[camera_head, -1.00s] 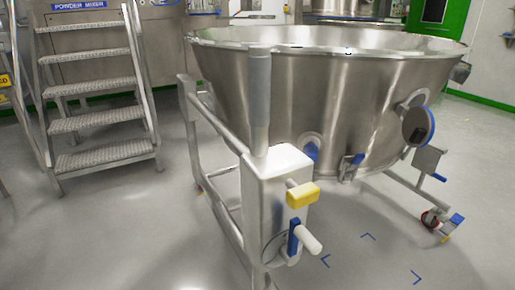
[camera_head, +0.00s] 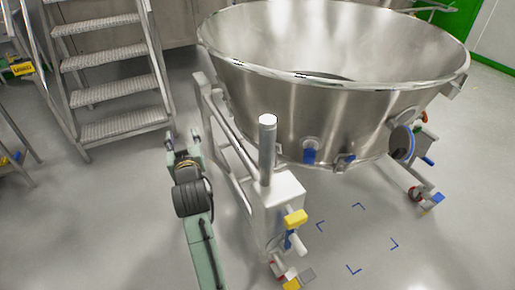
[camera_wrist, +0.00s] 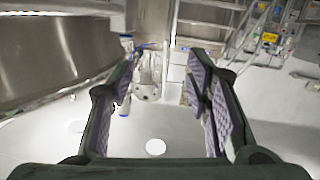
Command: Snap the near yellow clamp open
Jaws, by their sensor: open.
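The near yellow clamp (camera_head: 295,218) is a small yellow block handle on the white box of the steel bowl's near post. A blue part and a white knob sit just below it. My gripper (camera_head: 182,138) is to the left of the bowl's frame, pointing away from the camera, well apart from the clamp. In the wrist view my gripper (camera_wrist: 163,68) has its two padded fingers spread with nothing between them. I cannot make out the clamp in the wrist view.
The large steel bowl (camera_head: 340,105) stands on a wheeled frame (camera_head: 233,155). Metal steps (camera_head: 105,75) rise at the left. A caster with a yellow part (camera_head: 291,284) is below the box. The floor right of the box is clear, with blue corner marks.

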